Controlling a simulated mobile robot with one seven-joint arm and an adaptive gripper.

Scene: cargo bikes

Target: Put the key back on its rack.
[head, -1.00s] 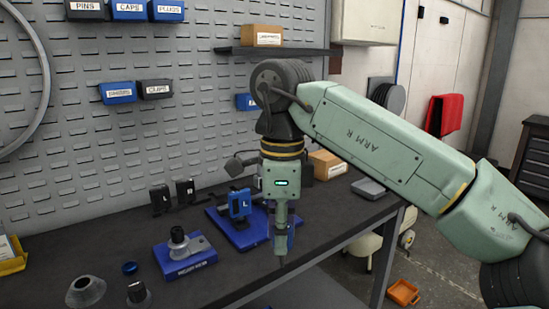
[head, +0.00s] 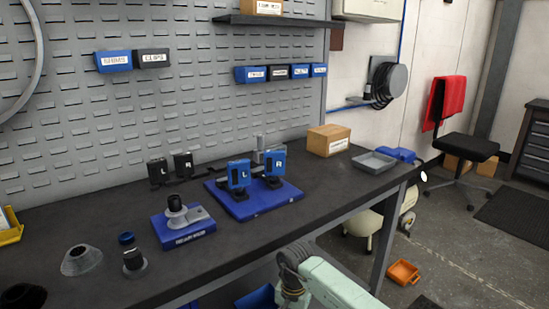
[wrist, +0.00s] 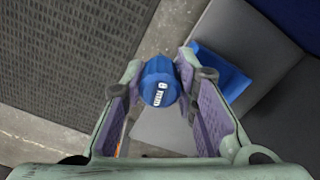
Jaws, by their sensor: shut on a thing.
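In the wrist view my gripper (wrist: 160,72) is shut on a blue, round-ended piece (wrist: 161,92) with white lettering that seems to start with an 8. I take this piece to be the key's handle; the rest of it is hidden. The handle's end faces the camera between the two purple-lined fingers. In the head view only part of my arm shows at the bottom, below the bench's front edge, and my gripper is out of sight. I cannot make out the key's rack in either view.
The dark bench (head: 330,203) holds a blue stand (head: 252,206) with L and R pieces, a bearing block (head: 184,238) and a cardboard box (head: 328,140). A blue bin (head: 255,297) sits under the bench. An orange tray (head: 404,272) lies on the floor.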

